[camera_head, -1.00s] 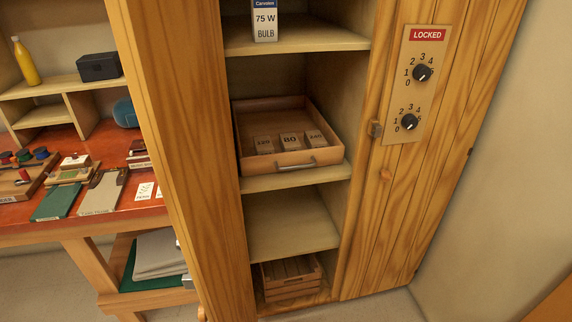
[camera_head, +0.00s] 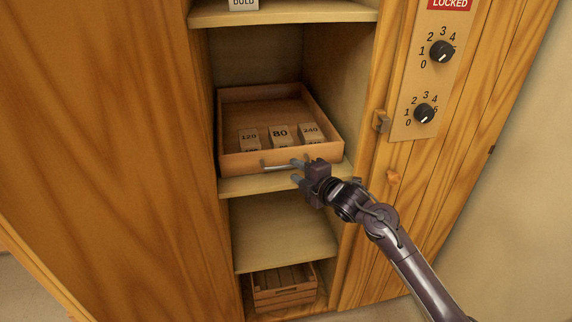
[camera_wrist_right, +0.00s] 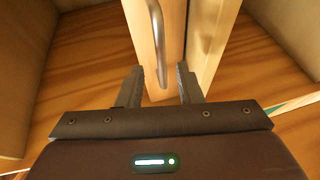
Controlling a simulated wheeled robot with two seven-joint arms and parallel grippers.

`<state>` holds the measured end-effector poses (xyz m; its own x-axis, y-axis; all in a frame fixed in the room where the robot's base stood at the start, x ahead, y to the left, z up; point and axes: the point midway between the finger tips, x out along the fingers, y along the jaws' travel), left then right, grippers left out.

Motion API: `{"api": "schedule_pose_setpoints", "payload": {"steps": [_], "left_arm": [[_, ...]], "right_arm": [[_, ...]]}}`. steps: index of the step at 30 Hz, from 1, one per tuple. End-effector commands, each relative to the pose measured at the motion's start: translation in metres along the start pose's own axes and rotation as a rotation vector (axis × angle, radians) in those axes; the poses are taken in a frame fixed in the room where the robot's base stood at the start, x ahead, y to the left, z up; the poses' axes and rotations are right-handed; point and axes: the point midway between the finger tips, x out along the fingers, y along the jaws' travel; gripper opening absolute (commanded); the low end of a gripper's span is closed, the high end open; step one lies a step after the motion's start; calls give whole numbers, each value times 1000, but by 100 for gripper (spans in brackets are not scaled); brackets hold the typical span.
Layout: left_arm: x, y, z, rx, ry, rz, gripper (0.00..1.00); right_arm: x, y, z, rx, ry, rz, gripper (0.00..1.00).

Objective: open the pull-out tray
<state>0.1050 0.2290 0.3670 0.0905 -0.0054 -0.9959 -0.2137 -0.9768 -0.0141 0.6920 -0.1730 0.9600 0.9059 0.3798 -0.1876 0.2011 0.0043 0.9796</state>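The pull-out tray (camera_head: 233,160) is a shallow wooden box on a middle shelf of the cabinet, with several blocks inside marked 120, 80 and 240. Its metal bar handle (camera_head: 275,167) is on the front face. My right gripper (camera_head: 298,171) is at the right end of the handle, its fingers pointing at the tray front. In the right wrist view the gripper (camera_wrist_right: 160,85) is open, and the handle (camera_wrist_right: 157,40) shows ahead between the spread fingers, with no visible grip on it. My left gripper is not in view.
The cabinet shelf (camera_head: 235,187) lies just under the tray. A slatted crate (camera_head: 284,287) stands at the bottom. On the right, a door carries two dials (camera_head: 442,51), a LOCKED sign (camera_head: 450,4), a latch (camera_head: 381,122) and a wooden knob (camera_head: 393,177). A wide wood panel is at left.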

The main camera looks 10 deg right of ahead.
Motion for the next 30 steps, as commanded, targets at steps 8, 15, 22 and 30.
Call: {"api": "schedule_pose_setpoints", "payload": {"steps": [8, 15, 22, 30], "left_arm": [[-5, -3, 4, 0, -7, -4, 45], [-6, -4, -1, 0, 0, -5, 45], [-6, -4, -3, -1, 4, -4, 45], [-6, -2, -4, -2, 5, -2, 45]], "right_arm": [[39, 1, 0, 4, -1, 0, 32], [50, 0, 0, 2, 0, 0, 32], [50, -1, 0, 3, -1, -1, 30], [50, -1, 0, 3, -1, -1, 0]]}}
